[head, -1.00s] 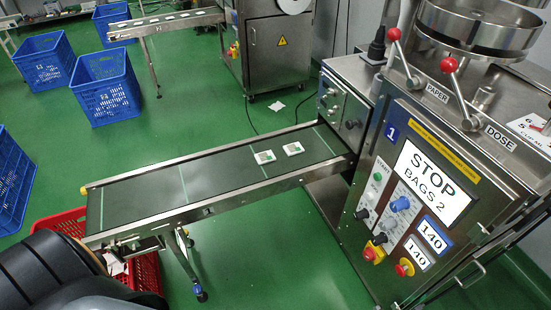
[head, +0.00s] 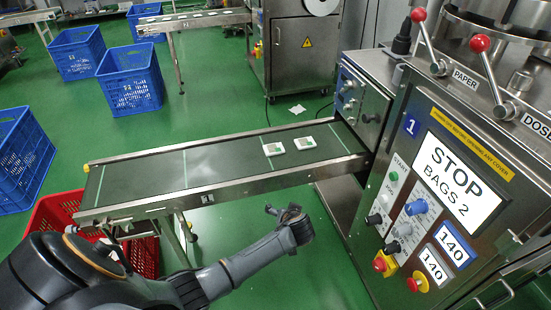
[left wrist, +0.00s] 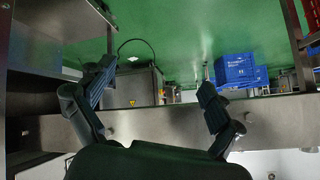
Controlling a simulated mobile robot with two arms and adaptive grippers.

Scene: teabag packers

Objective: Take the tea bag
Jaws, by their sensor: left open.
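Two small white tea bags with green marks lie flat on the dark conveyor belt (head: 140,178), near its machine end. The left tea bag (head: 273,149) and the right tea bag (head: 305,143) are a small gap apart. My left gripper (head: 281,208) is in front of the belt's near rail in the head view, below the tea bags in the picture and apart from them. In the left wrist view its two fingers (left wrist: 155,95) are spread with nothing between them. No tea bag can be made out in that view. My right gripper is not in view.
The packing machine (head: 490,150) with a "STOP BAGS 2" display stands at the right end of the belt. A red crate (head: 145,255) is under the belt's left end. Blue crates (head: 130,85) and another conveyor (head: 195,20) stand behind.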

